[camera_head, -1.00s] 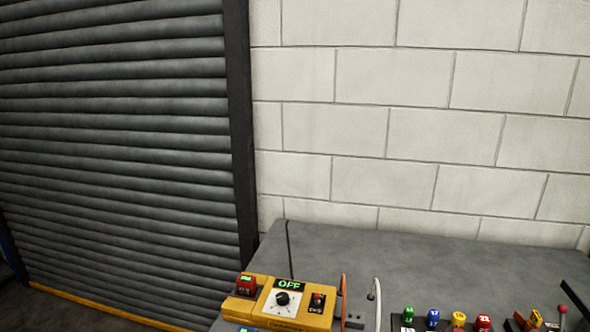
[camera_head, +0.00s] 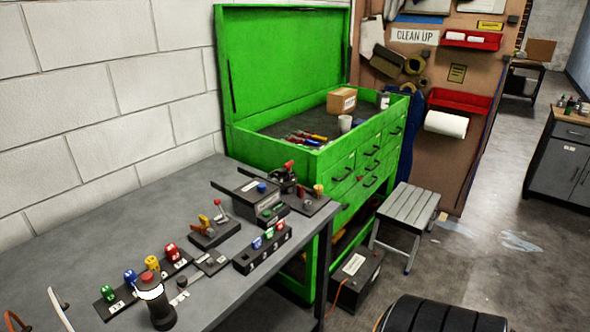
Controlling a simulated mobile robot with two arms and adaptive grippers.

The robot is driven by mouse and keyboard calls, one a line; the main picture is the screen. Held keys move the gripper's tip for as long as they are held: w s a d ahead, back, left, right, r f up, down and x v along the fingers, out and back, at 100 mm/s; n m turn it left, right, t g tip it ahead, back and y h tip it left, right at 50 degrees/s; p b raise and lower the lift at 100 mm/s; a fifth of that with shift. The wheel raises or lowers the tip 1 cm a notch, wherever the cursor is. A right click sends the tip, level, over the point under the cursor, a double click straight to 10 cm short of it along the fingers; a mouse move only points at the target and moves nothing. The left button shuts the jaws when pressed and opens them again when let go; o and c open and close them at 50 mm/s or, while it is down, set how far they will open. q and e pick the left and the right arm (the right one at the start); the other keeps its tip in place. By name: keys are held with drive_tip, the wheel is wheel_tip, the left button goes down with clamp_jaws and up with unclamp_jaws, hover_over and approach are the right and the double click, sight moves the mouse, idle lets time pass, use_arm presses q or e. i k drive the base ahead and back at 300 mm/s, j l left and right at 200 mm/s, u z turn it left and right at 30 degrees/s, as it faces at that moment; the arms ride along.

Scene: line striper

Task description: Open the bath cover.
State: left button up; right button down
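No bath and no bath cover can be made out in the head view. A grey workbench (camera_head: 60,255) runs along the white block wall, with small devices on it. Neither of my grippers shows in the view, so their states cannot be seen.
A green tool chest (camera_head: 285,70) with its lid up stands beyond the bench. A grey step stool (camera_head: 408,206) and a black battery-like box (camera_head: 354,278) stand on the floor. A stack of tires (camera_head: 445,315) is at the bottom. Open floor lies at the right.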

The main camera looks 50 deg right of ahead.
sight(256, 186)
drive_tip(key=z, duration=1.5)
